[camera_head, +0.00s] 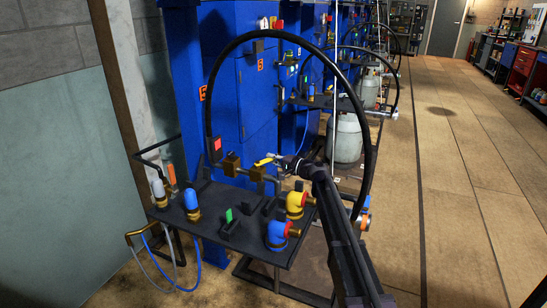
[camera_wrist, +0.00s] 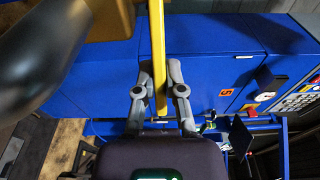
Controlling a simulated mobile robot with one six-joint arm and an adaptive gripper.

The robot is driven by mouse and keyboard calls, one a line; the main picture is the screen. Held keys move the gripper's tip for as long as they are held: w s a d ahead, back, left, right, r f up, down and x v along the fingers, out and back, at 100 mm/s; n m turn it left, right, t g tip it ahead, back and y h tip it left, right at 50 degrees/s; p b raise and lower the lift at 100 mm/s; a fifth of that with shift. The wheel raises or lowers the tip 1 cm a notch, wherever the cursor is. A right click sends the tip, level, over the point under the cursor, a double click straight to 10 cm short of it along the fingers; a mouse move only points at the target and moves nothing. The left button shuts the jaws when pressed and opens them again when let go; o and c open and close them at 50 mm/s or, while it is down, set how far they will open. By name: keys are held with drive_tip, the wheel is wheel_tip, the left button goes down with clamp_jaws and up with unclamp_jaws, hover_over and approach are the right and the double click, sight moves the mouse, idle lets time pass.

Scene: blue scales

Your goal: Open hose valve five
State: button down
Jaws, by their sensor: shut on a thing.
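The hose valve's yellow lever (camera_head: 263,161) sits by the brass fittings (camera_head: 232,166) above the dark shelf of the blue scale (camera_head: 215,85), which bears an orange number 5 label. My gripper (camera_head: 285,163) reaches it from the right. In the wrist view the yellow lever (camera_wrist: 158,45) runs lengthwise between the two grey fingers of my gripper (camera_wrist: 159,85), which are shut on it. The number 5 label (camera_wrist: 226,92) shows on the blue cabinet there. The lever's pivot is not clear in either view.
A large black hose (camera_head: 368,110) arches over my arm. Blue fittings (camera_head: 191,202) and yellow fittings (camera_head: 295,204) stand on the dark shelf (camera_head: 250,240). A grey gas cylinder (camera_head: 346,140) stands behind my arm. The floor (camera_head: 460,180) to the right is clear.

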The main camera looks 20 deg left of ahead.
drive_tip(key=shift+s+d, duration=0.15)
drive_tip(key=shift+d, duration=0.1)
drive_tip(key=c, duration=0.7)
unclamp_jaws()
drive_tip(key=shift+a, duration=0.1)
drive_tip(key=v, duration=1.2)
